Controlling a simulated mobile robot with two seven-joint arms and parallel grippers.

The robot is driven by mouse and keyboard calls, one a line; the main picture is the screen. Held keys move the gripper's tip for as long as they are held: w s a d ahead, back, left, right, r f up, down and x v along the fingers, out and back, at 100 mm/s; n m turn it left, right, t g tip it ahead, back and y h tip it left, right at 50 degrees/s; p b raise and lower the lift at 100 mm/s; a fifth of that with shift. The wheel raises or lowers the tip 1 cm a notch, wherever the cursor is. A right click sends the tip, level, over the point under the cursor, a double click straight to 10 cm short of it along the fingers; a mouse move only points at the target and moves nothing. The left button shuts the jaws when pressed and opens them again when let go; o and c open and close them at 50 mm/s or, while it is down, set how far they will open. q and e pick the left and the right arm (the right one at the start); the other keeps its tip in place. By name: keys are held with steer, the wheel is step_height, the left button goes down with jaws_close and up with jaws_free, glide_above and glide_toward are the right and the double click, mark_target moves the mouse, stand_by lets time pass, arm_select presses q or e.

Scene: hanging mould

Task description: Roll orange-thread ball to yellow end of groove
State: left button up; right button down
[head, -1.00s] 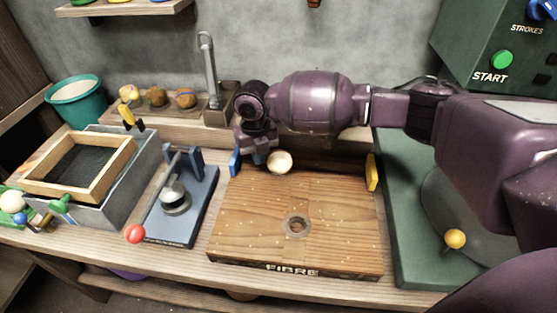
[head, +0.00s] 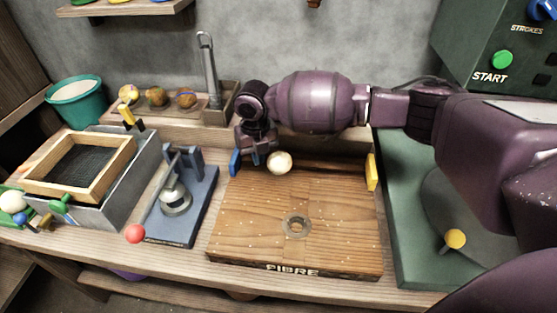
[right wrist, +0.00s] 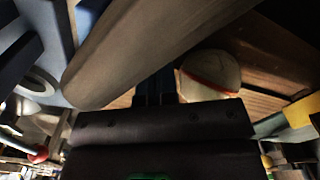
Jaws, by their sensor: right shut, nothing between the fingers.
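The pale ball (head: 279,162) sits at the back edge of the wooden board (head: 260,225), near the left end of the groove (head: 325,165). In the right wrist view the ball (right wrist: 211,73) shows an orange band. The yellow end (head: 372,172) is at the groove's right, the blue end (head: 235,163) at its left. My right gripper (head: 257,157) is shut and empty, just left of the ball, between it and the blue end. I cannot tell whether it touches the ball. My left gripper is not in view.
Left of the board stands a blue press (head: 183,205) with a red knob. A wood-framed tray (head: 80,165) and a teal bucket (head: 77,102) are further left. A green machine (head: 490,70) is at the right. The groove right of the ball looks clear.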

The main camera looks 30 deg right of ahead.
mark_target(275, 154)
stand_by(0.3)
steer(key=d, duration=0.1)
steer(key=s+d+p, duration=0.1)
steer(key=s+d, duration=0.1)
steer(key=shift+s+d+r, duration=0.2)
steer(key=shift+d+r, duration=0.1)
steer(key=shift+d, duration=0.05)
steer(key=shift+s+d+f, duration=0.15)
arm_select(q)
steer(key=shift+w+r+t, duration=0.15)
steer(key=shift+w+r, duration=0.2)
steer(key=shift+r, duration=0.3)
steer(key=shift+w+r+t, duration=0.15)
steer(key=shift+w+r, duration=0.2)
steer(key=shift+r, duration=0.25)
arm_select(e)
steer(key=shift+f, duration=0.2)
